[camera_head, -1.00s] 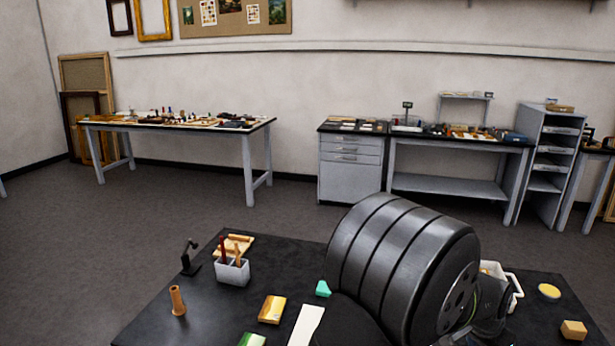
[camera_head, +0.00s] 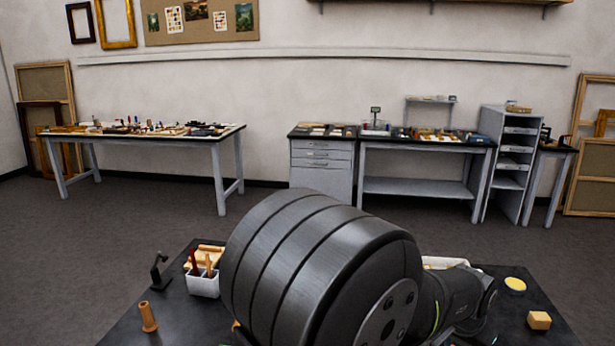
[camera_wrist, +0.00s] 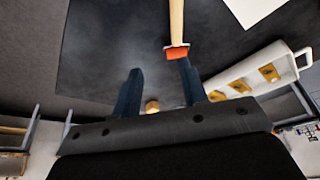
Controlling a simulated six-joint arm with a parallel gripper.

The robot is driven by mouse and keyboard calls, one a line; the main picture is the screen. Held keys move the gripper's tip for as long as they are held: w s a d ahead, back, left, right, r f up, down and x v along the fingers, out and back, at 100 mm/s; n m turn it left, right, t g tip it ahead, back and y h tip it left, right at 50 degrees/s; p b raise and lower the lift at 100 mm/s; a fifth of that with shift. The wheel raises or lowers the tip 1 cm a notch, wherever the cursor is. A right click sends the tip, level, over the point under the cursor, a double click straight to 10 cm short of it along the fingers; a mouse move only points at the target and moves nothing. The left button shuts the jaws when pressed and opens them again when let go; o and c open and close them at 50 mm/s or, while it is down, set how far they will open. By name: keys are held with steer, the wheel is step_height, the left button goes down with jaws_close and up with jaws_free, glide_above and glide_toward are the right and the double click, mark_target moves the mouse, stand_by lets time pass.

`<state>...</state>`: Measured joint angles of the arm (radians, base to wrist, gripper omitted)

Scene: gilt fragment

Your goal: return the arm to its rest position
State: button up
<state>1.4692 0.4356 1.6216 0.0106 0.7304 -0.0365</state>
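My gripper (camera_wrist: 160,66) shows in the wrist view with its two dark blue fingers apart and nothing between them. A tool with a pale wooden handle (camera_wrist: 177,20) and an orange end lies beyond the right fingertip; I cannot tell whether they touch. In the head view my thick dark arm link covers the middle of the black table (camera_head: 185,318), and the gripper is hidden there.
A white cup (camera_head: 203,284) of tools, a black stand (camera_head: 159,271) and a wooden peg (camera_head: 148,317) stand left. A yellow disc (camera_head: 515,285) and wooden block (camera_head: 539,320) lie right. A white tray (camera_wrist: 235,78) holds yellowish pieces. White paper (camera_wrist: 250,8) lies near the tool.

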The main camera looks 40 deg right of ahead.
steer(key=w+a+f+n+t, duration=0.1)
steer(key=w+a+n, duration=0.1)
steer(key=w+a, duration=0.4)
steer(key=w+a+f+n+t, duration=0.1)
steer(key=w+a, duration=0.6)
steer(key=w, duration=1)
steer(key=w+a+f+n+t+y, duration=0.1)
steer(key=w+a+f+n, duration=0.2)
steer(key=w, duration=0.8)
steer(key=shift+w+a+n, duration=0.2)
steer(key=shift+a+n, duration=0.35)
steer(key=shift+a, duration=0.5)
steer(key=shift+w+a+n, duration=0.15)
steer(key=shift+a+n, duration=0.4)
steer(key=shift+a, duration=0.45)
